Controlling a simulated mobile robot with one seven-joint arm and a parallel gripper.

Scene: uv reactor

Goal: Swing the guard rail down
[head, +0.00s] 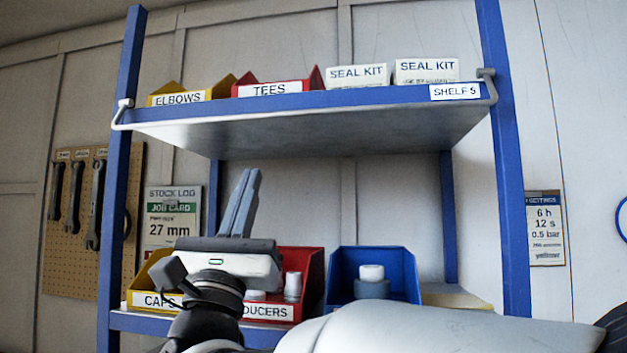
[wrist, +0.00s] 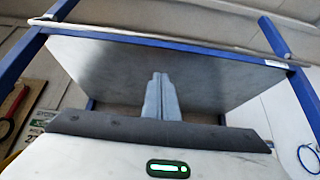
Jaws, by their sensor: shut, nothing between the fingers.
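The guard rail is a thin pale bar at the front of the upper shelf. In the head view its left end arm (head: 121,115) and right end arm (head: 490,87) bend down from the shelf's front corners; the long bar is hard to make out against the shelf's lower edge. In the wrist view the rail (wrist: 165,34) runs across the top, just outside the blue shelf edge. My gripper (head: 251,175) is shut and empty, its fingers pointing up, below the shelf and apart from the rail. Its fingers also show in the wrist view (wrist: 158,78).
The upper shelf (head: 320,127) carries yellow and red bins and two seal kit boxes. Blue posts (head: 128,80) stand at both sides. A blue bin (head: 400,270) and other bins fill the lower shelf behind my gripper. There is open space between the shelves.

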